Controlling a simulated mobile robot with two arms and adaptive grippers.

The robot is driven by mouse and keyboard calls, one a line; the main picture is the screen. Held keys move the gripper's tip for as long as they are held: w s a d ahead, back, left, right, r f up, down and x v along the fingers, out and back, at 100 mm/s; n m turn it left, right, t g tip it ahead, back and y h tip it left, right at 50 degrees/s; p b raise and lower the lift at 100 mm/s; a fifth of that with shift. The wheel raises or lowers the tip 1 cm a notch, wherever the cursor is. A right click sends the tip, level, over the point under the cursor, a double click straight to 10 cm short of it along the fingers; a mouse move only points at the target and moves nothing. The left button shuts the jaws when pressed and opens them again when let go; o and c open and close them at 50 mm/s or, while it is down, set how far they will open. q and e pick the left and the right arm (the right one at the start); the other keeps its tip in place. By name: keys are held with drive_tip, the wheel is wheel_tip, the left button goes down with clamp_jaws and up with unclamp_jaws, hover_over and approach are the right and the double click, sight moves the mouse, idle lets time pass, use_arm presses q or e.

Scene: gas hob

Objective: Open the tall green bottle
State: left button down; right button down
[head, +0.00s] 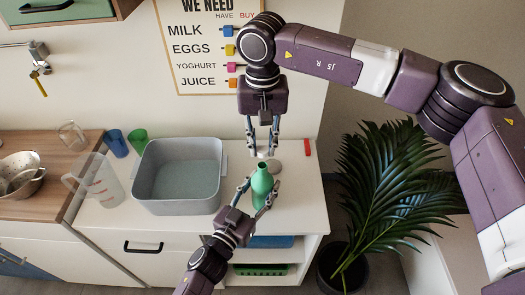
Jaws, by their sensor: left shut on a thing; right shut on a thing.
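The tall green bottle (262,184) stands upright over the front right part of the white counter. My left gripper (257,193) reaches up from below and is shut around the bottle's body. My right gripper (262,152) points down from above, just beyond the bottle's neck. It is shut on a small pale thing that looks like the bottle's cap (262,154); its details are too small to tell. The bottle's top looks uncovered, with a small gap between it and the pale thing. I cannot tell whether the bottle's base touches the counter, as my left gripper partly hides it.
A grey tub (180,208) stands left of the bottle, with a clear jug (100,183) beside it. Blue (116,143) and green (138,140) cups stand behind. A grey round item (275,166) and a red item (307,147) lie near my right gripper. A plant (390,185) stands right of the counter.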

use_arm(q)
drive_tip(key=c, duration=1)
unclamp_jaws()
drive_tip(key=v, duration=1.2)
